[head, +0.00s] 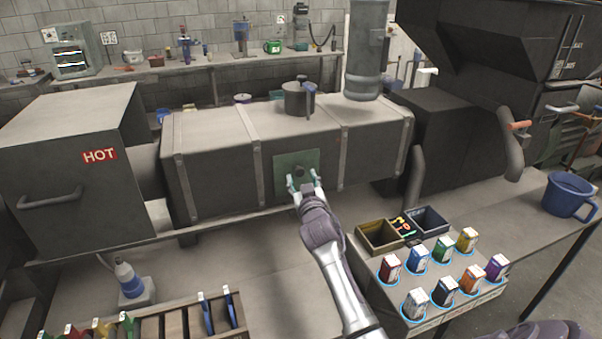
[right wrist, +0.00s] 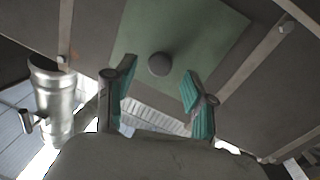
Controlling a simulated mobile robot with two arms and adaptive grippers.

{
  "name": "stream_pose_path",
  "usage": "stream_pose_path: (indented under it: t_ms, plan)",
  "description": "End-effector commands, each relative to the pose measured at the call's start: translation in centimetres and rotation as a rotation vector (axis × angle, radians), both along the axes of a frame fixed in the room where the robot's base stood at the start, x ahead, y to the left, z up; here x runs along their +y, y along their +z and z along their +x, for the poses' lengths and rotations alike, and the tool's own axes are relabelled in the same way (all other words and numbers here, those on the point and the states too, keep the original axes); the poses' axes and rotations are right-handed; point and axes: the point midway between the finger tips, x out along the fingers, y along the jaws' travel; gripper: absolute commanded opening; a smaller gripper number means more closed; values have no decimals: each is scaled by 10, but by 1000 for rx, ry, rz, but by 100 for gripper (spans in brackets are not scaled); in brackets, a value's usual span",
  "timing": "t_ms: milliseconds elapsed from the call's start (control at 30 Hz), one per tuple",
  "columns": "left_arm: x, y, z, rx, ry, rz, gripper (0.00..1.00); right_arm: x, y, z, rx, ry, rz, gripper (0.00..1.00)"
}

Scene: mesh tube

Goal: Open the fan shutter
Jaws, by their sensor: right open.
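The fan shutter appears to be the green square plate (head: 289,161) with a dark round knob (head: 299,172) on the front of the long grey duct (head: 240,150). My right gripper (head: 304,181) is open just in front of the plate's lower part. In the right wrist view the plate (right wrist: 205,35) fills the upper middle, and the knob (right wrist: 159,64) shows beyond and between the open teal fingers (right wrist: 158,92). The fingers hold nothing, and the knob looks apart from them. My left gripper is not in view.
A grey box marked HOT (head: 70,170) stands left of the duct. A pot-like part (head: 298,98) and a vertical pipe (head: 366,50) stand on top of the duct. Below right is a rack of coloured cartons (head: 440,280); a blue mug (head: 568,195) stands farther right.

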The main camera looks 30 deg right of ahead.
Motion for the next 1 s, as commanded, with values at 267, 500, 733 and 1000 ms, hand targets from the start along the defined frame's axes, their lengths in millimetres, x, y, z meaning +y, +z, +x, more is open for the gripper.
stream_pose_path:
  t_ms: [267,500,733,1000]
  plan:
    - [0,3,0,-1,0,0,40,-8,0,19,1,0,1,55]
    - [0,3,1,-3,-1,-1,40,-8,-1,19,1,0,0,55]
    - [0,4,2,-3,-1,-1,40,-8,-1,19,1,1,0,18]
    - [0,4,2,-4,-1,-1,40,-8,-1,19,1,1,0,0]
